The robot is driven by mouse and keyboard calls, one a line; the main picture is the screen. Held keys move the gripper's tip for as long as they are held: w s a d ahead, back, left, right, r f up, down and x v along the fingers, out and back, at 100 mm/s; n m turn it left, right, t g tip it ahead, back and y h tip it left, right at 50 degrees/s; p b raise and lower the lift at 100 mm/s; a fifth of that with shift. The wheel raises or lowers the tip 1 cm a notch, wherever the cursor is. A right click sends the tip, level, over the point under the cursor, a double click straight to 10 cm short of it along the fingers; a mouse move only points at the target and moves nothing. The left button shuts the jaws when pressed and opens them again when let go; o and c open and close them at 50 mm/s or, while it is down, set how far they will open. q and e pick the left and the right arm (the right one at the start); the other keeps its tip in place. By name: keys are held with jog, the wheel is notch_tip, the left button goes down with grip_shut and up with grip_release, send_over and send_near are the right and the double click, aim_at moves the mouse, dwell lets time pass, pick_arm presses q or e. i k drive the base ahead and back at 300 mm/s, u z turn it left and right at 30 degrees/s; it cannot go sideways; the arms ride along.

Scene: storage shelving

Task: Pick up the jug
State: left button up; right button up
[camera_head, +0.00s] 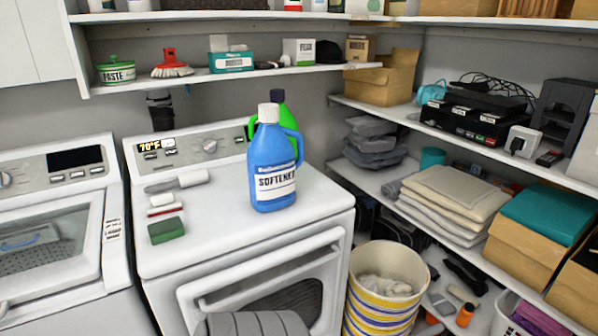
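A blue jug (272,172) with a white cap and a label reading "SOFTENER" stands upright on top of the white dryer (215,235). Its handle is on its right side. A green jug (293,127) with a black cap stands right behind it and is partly hidden by it. I cannot tell whether the two touch. Neither of my grippers shows in this view.
A green sponge (166,230) and small brushes lie on the dryer's left part. The shelf (215,76) above holds a paste tub (116,71), a red brush and boxes. A striped bucket (385,285) stands on the right. The dryer top around the jugs is clear.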

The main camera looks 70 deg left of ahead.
aim_at(272, 166)
jog(key=u, duration=0.4)
jog(key=i, duration=0.85)
jog(key=u, duration=0.7)
